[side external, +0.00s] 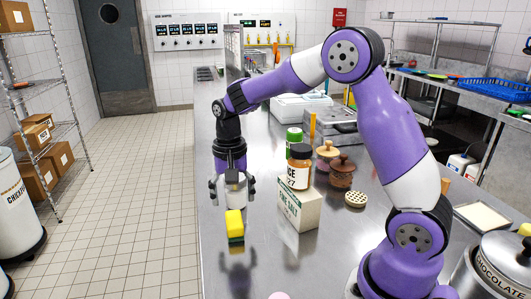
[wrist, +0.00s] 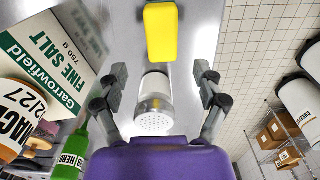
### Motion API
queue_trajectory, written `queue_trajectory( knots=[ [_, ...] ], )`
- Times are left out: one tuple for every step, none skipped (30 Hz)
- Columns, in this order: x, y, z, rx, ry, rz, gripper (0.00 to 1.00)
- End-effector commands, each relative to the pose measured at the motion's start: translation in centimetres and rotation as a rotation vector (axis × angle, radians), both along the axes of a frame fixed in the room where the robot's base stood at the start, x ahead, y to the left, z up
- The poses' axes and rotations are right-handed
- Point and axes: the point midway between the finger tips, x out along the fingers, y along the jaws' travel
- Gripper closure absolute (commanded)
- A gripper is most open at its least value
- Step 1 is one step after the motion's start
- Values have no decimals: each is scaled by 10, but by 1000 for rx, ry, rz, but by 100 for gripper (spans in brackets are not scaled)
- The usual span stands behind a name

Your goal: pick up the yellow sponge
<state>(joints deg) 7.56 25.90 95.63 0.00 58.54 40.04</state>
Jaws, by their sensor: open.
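The yellow sponge (side external: 234,222) has a dark green lower layer and sits on the steel counter. It also shows at the top of the wrist view (wrist: 160,32), beyond the fingertips. My gripper (side external: 232,190) points down, fingers spread apart and holding nothing. In the side view it is above and behind the sponge. In the wrist view (wrist: 160,76) a shaker with a perforated metal cap (wrist: 154,120) appears between the open fingers, clear of both. The shaker also shows in the side view (side external: 235,184), partly hidden behind the sponge.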

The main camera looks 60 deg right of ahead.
Motion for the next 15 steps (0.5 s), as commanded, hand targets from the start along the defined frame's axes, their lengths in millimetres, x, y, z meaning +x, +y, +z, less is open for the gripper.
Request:
queue_trajectory(
  knots=[
    [-1,0,-6,0,3,1,21],
    [-1,0,-9,0,1,1,21],
    [-1,1,-11,1,2,2,21],
    [-1,1,-14,1,2,2,21],
    [-1,1,-16,0,1,2,21],
    [-1,2,-21,1,2,3,21],
    [-2,3,-25,0,3,3,21],
    [-3,4,-31,0,4,4,21],
    [-3,6,-38,1,3,5,21],
    [-3,7,-43,0,4,5,21],
    [-3,7,-47,1,3,4,21],
    [-3,7,-53,0,3,4,21],
    [-3,7,-57,0,3,4,21],
    [-3,7,-60,1,2,4,21],
    [-3,7,-62,0,0,4,21]
  ],
)
